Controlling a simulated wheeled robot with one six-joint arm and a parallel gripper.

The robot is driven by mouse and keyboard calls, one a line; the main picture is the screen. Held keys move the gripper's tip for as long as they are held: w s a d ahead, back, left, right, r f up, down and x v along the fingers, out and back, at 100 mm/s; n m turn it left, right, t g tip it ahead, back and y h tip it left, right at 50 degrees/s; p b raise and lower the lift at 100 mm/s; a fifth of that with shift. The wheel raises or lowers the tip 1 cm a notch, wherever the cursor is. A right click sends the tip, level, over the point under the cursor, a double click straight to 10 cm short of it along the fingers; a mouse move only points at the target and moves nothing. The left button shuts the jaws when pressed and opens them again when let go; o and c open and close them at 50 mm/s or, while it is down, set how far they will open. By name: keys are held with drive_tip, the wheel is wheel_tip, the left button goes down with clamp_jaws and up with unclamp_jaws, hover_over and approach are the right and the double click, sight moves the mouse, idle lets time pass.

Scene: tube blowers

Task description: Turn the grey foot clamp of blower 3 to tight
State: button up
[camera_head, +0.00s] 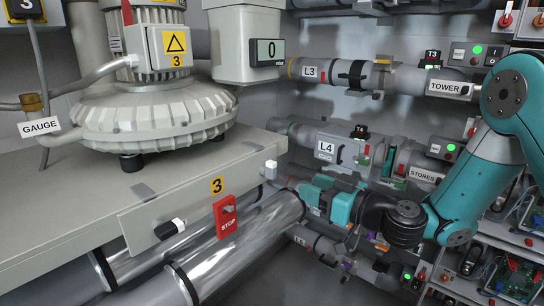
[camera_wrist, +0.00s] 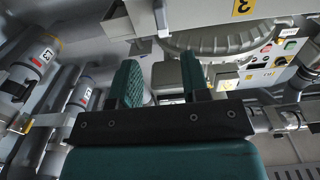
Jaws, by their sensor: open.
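Blower 3 (camera_head: 155,115) is a large pale grey ribbed machine on a grey bench (camera_head: 60,190); its housing also shows at the top of the wrist view (camera_wrist: 225,38). A small pale grey block (camera_head: 270,170) sits at the bench's right front corner and looks like the foot clamp, but I cannot be sure. A similar grey piece shows in the wrist view (camera_wrist: 140,47); its setting is unclear. My gripper (camera_wrist: 160,75) is open and empty, its teal fingers apart. In the head view it is beside the bench's right end, apart from the block.
A red STOP box (camera_head: 227,217) and a black-and-white handle (camera_head: 171,228) are on the bench front. Shiny pipes (camera_head: 240,245) run below. Labelled pipes L3 (camera_head: 311,72) and L4 (camera_head: 327,147) line the wall behind my arm. Circuit boards (camera_head: 515,275) are at lower right.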

sight(275, 171)
drive_tip(key=p+x, duration=0.7)
drive_tip(key=x, duration=0.3)
drive_tip(key=shift+w+a+r, duration=0.15)
drive_tip(key=shift+w+a, duration=0.05)
drive_tip(key=shift+a, duration=0.15)
drive_tip(key=shift+w+a, duration=0.45)
drive_tip(key=shift+a, duration=0.05)
clamp_jaws()
